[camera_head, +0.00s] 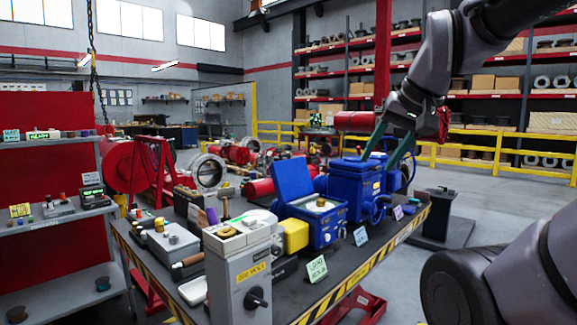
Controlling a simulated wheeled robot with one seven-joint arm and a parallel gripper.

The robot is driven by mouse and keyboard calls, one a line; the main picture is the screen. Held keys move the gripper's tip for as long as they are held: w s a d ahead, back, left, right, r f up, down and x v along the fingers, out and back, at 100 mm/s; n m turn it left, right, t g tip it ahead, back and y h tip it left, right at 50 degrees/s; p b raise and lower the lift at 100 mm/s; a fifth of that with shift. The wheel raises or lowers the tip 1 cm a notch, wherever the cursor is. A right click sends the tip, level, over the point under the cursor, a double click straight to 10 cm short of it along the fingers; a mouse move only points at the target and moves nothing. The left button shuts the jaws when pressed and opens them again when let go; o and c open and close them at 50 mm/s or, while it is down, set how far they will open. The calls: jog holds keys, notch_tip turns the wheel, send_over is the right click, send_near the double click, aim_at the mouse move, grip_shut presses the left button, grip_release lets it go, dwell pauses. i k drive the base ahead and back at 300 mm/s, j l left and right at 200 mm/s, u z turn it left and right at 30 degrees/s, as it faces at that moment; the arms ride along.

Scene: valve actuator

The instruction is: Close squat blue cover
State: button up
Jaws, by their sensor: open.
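A squat blue actuator box (322,231) stands on the workbench near its middle. Its blue cover (293,179) stands raised and tilted back at the box's back left, so the box is open. A pale round part with a yellowish top shows inside. My gripper (377,163) hangs from the upper right, its two green fingers spread apart with nothing seen between them. In the picture it is to the right of the raised cover, over a taller blue actuator (358,182). I cannot tell how high it is above that actuator.
The workbench (350,279) has a striped edge. A grey actuator (240,268) stands front left, with a yellow block (294,235) beside the blue box. Small signs (317,269) stand along the front. Grey shelves are at left; open floor lies right.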

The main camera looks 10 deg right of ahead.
aim_at(291, 179)
jog(key=k+j+z, duration=0.15)
jog(key=j, duration=0.25)
jog(key=k+j+z, duration=0.2)
jog(key=j, duration=0.15)
jog(key=k+j+z, duration=0.15)
jog(key=j, duration=0.2)
jog(key=j+z, duration=0.45)
jog(key=j, duration=0.85)
jog(key=i+j+z, duration=0.2)
jog(key=j+z, duration=0.15)
jog(key=j, duration=0.85)
jog(key=j+z, duration=0.35)
jog(key=j, duration=1.25)
jog(key=i+j, duration=0.1)
jog(key=j, duration=0.2)
